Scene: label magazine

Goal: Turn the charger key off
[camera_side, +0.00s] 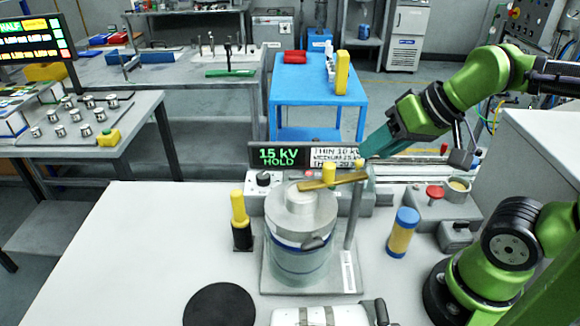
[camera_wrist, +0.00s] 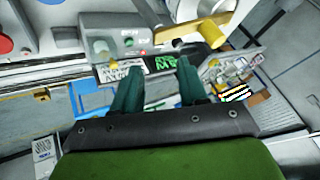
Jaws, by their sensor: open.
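The charger shows as a grey unit behind the metal drum, with a black display (camera_side: 278,157) reading "15 kV HOLD" in green. A dark round knob with a pale face (camera_side: 263,179), possibly the key, sits on its front left; its setting is too small to read. My gripper (camera_side: 364,156) is open and empty, above and right of the display, near the white voltage sign (camera_side: 334,155). In the wrist view, my gripper's fingers (camera_wrist: 156,70) stand apart, with the display (camera_wrist: 165,62) upside down beyond them. No contact with the knob shows.
A brass bar (camera_side: 332,181) reaches over the drum (camera_side: 299,250), beside a vertical rod. A yellow-black cylinder (camera_side: 241,220) stands left, a blue-yellow one (camera_side: 403,232) right. A red button (camera_side: 434,192) is farther right. The table's left side (camera_side: 140,250) is clear.

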